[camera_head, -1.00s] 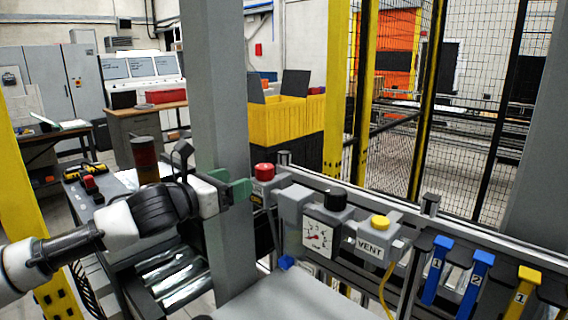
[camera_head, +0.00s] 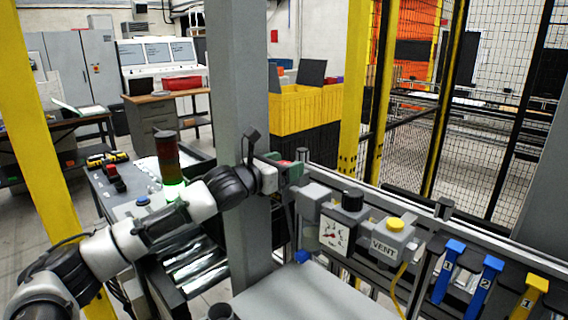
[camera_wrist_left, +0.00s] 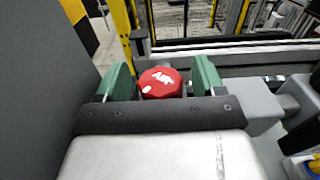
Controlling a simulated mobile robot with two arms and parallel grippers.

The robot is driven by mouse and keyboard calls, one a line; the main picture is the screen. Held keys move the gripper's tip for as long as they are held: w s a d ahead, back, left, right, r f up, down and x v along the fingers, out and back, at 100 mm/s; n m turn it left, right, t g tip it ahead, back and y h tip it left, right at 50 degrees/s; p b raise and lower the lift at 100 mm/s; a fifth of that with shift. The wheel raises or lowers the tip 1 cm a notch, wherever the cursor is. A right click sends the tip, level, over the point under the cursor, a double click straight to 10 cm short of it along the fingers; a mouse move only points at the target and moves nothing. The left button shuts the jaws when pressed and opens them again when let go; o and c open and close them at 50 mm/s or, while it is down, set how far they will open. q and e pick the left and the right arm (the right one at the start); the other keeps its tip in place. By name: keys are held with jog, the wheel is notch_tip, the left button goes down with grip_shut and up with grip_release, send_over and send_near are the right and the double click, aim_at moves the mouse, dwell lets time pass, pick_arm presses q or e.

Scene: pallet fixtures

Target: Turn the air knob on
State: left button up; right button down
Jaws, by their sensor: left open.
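The red air knob (camera_wrist_left: 160,84), with white lettering reading "AIR" and a white dot on top, sits between the two green fingers of my left gripper (camera_wrist_left: 162,78) in the left wrist view. The fingers stand on either side of it, open, with a visible gap at least on the left. In the head view, my left gripper (camera_head: 288,174) is at the left end of the fixture rail and hides nearly all of the knob. My right gripper is not in view.
Right of the gripper are a pressure gauge (camera_head: 334,236), a black knob (camera_head: 352,200) and a yellow VENT knob (camera_head: 395,224). Numbered blue levers (camera_head: 447,270) and a yellow one (camera_head: 530,294) follow. A grey post (camera_head: 238,110) stands close by my left arm.

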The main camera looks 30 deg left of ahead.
pick_arm(q)
jog(key=shift+c, duration=0.2)
jog(key=c, duration=0.9)
jog(key=shift+s+f+n+y+b, duration=0.1)
jog(key=shift+f+n+y+b, duration=0.1)
jog(key=shift+n+y+b, duration=0.45)
jog(key=n+y, duration=0.1)
jog(key=t+y+p, duration=0.1)
jog(key=y, duration=0.1)
jog(key=shift+d+r+n, duration=0.1)
jog(key=shift+r+n, duration=0.1)
jog(key=shift+n, duration=0.15)
jog(key=shift+n+y, duration=0.8)
jog(key=shift+y, duration=0.55)
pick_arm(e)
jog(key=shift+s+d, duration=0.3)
pick_arm(q)
jog(key=shift+f, duration=0.1)
jog(key=o, duration=0.9)
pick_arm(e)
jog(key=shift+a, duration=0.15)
pick_arm(q)
jog(key=shift+o, duration=0.2)
jog(key=s+b, duration=0.2)
jog(key=s, duration=0.8)
jog(key=shift+s+d, duration=0.2)
jog(key=shift+s, duration=0.15)
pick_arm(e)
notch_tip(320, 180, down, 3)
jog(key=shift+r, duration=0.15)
